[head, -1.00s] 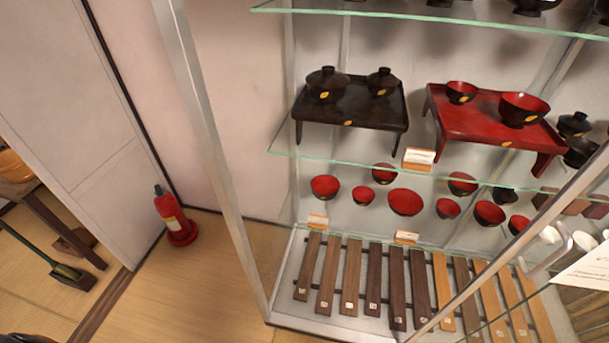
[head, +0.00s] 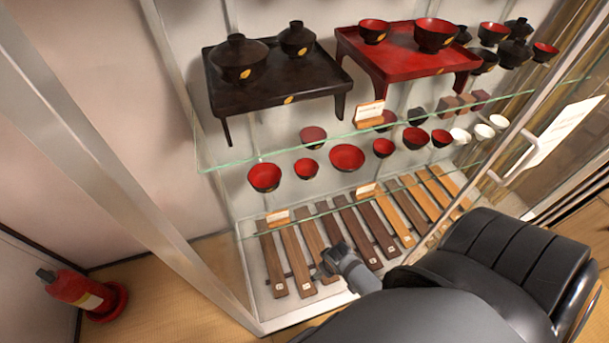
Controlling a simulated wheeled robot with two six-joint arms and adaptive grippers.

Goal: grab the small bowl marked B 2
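Several bowls, black outside and red inside, stand on a level seen through the glass shelf of the display case. Smaller ones include a bowl at left (head: 306,168), one in the middle (head: 383,148) and one at right (head: 441,138). Another small bowl (head: 373,31) stands on the red tray table (head: 400,65) above. No B 2 marking is legible, so I cannot tell which bowl bears it. What seems to be my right gripper (head: 328,262) shows small and dark in front of the wooden slats, below the bowls and apart from them. Its fingers are unclear. My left gripper is out of view.
A glass shelf edge (head: 300,150) and metal door frame (head: 130,180) bound the case. A black tray table (head: 270,85) holds lidded bowls. Wooden slats (head: 270,262) lie below. A fire extinguisher (head: 78,288) stands at lower left. A door handle (head: 500,170) is at right.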

